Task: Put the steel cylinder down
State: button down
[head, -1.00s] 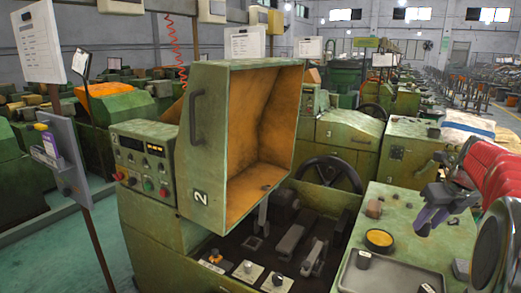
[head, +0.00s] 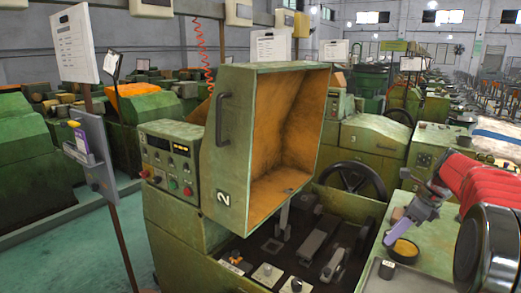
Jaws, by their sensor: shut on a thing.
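My gripper (head: 400,228) is at the right of the head view, above the green machine top (head: 436,238). It points down and left, with a purple finger showing. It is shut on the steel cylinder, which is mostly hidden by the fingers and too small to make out. A yellow round disc (head: 404,250) lies on the machine top just below the gripper. A small dark cylindrical piece (head: 387,268) stands near the front of this top. I cannot tell whether the held cylinder touches the surface.
A green machine hood (head: 222,150) with an orange inside stands open at centre. A black handwheel (head: 352,185) and several levers lie between it and the machine top. A post with a grey panel (head: 92,155) stands at left, beside bare floor.

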jog(key=s+a+f+n+g+h, duration=0.1)
jog(key=s+a+f+n+g, duration=0.1)
jog(key=a+f+n, duration=0.5)
jog(key=s+a+f+n+g+h, duration=0.2)
jog(key=a+f+n+g, duration=0.3)
jog(key=a+n, duration=1.1)
jog(key=shift+s+f+n, duration=0.25)
jog(key=shift+f+n, duration=1.45)
jog(key=shift+n, duration=0.1)
jog(key=shift+a, duration=0.1)
